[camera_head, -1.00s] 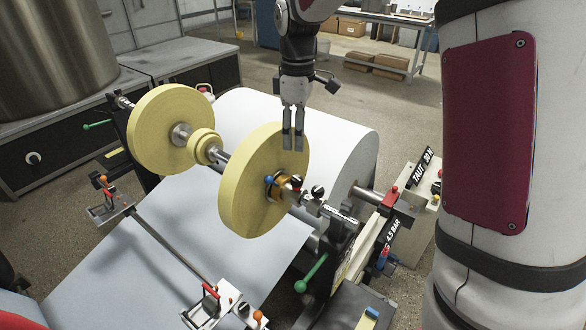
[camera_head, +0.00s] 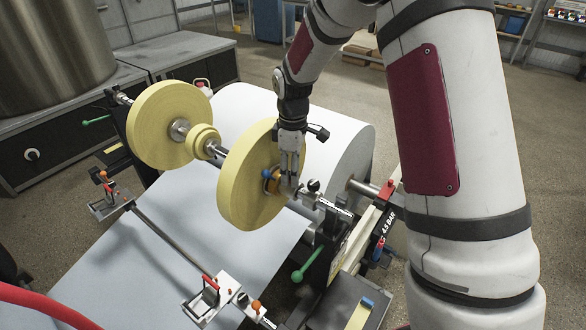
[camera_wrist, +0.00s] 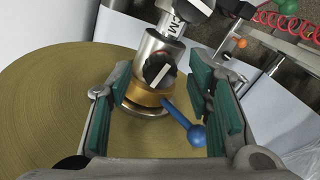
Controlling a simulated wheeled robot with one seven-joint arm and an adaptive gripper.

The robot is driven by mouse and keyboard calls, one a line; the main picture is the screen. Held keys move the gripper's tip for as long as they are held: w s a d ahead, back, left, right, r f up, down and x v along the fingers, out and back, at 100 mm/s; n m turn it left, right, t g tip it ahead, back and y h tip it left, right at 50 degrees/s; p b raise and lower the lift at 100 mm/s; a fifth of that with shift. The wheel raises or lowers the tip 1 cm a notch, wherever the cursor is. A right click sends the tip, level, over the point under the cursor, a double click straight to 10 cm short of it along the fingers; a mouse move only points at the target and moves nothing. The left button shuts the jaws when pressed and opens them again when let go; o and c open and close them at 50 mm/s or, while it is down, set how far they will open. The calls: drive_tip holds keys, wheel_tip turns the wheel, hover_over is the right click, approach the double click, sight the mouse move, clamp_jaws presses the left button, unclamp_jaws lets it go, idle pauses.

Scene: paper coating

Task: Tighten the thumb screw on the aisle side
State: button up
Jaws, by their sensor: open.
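My gripper (camera_head: 289,181) is open, pointing down over the shaft beside the near yellow roll (camera_head: 240,190). In the wrist view its green pads (camera_wrist: 160,98) stand wide apart on either side of a brass collar (camera_wrist: 142,97) and a black knob with a white stripe (camera_wrist: 159,68), probably the thumb screw. The pads appear clear of the knob. A blue ball-ended lever (camera_wrist: 188,125) sticks out from the collar toward the right pad. A second striped black knob (camera_wrist: 196,4) sits farther along the shaft; it also shows in the head view (camera_head: 313,185). The fingers partly hide the collar there.
A green-handled lever (camera_head: 308,267) and a red clamp (camera_head: 210,288) stand at the front.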

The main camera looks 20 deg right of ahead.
clamp_jaws()
drive_tip(key=shift+m, duration=0.3)
drive_tip(key=m, duration=0.3)
drive_tip(key=shift+m+b, duration=0.3)
drive_tip(key=shift+m, duration=0.1)
drive_tip(key=m, duration=0.4)
drive_tip(key=shift+m, duration=0.3)
drive_tip(key=m, duration=0.4)
drive_tip(key=shift+m, duration=2)
